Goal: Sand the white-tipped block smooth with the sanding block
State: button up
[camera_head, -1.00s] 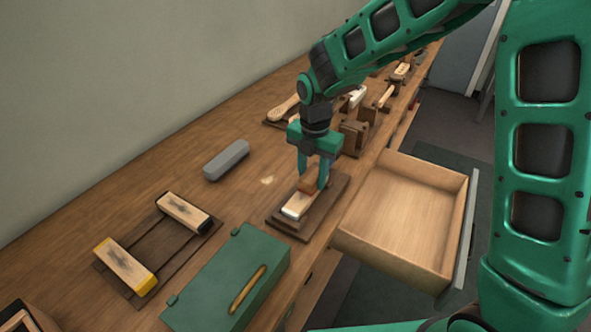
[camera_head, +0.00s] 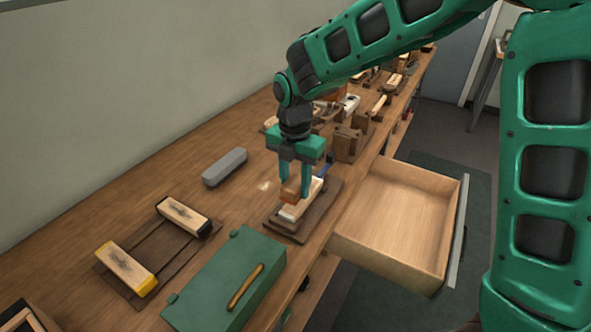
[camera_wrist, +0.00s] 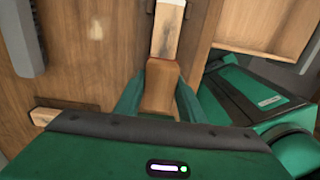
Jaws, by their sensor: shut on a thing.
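The white-tipped block (camera_head: 287,213) lies flat in a dark wooden holder (camera_head: 299,233) near the bench's front edge. I cannot tell whether the two blocks touch.
A green box (camera_head: 222,283) stands in front, and a grey block (camera_head: 224,167) lies behind left. A dark rack (camera_head: 158,246) holds a black-tipped block (camera_head: 184,214) and a yellow-tipped block (camera_head: 127,268). An open, empty drawer (camera_head: 391,219) juts out right. Several tools crowd the far bench.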

aim_at(295, 181)
jog(key=shift+r, duration=2.3)
jog(key=shift+a+f, duration=0.1)
jog(key=shift+f, duration=0.1)
